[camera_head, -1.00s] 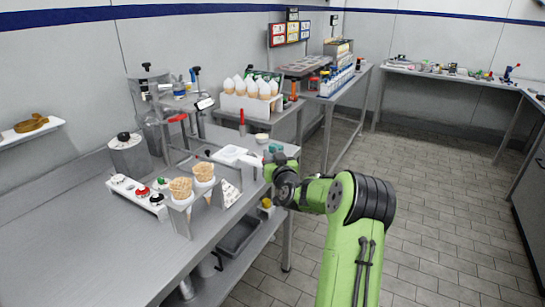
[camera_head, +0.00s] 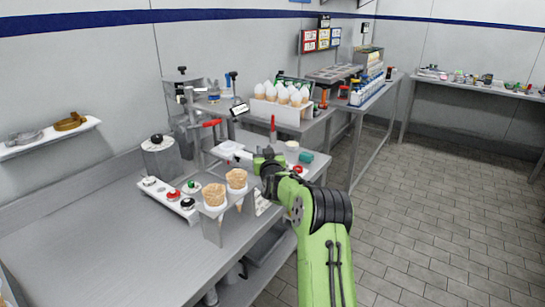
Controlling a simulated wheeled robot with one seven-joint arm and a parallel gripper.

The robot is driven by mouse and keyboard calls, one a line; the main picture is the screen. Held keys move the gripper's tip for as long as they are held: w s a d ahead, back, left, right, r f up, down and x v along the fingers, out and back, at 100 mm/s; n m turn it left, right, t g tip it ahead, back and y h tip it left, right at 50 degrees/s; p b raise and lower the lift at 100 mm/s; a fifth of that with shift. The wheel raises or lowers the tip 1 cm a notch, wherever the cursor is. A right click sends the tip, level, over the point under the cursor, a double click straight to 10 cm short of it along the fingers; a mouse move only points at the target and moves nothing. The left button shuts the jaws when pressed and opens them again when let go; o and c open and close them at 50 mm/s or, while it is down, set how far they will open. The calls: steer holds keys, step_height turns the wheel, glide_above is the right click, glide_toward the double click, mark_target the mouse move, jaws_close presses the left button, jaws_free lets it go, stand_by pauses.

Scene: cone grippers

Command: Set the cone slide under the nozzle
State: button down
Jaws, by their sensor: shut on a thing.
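The cone slide, a small pale flat piece (camera_head: 231,150), is on the metal counter beside the dispensing machine (camera_head: 196,128) with the red lever. My gripper (camera_head: 248,157) reaches in from the right at the slide's near right edge. It is shut on the slide; the fingertips are small and partly hidden by my wrist. The nozzle is too small to make out clearly, so I cannot tell whether the slide is directly below it.
Two waffle cones (camera_head: 214,195) stand in a metal holder in front of my gripper. A white strip with several buttons (camera_head: 172,194) lies to their left. A red-handled tool (camera_head: 273,128) stands behind, and a teal block (camera_head: 305,157) is at right.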

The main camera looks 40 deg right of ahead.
steer(key=shift+w+a+r, duration=0.1)
steer(key=shift+w+a, duration=0.05)
steer(key=shift+w, duration=0.25)
steer(key=c, duration=1)
jaws_free()
steer(key=shift+s, duration=0.1)
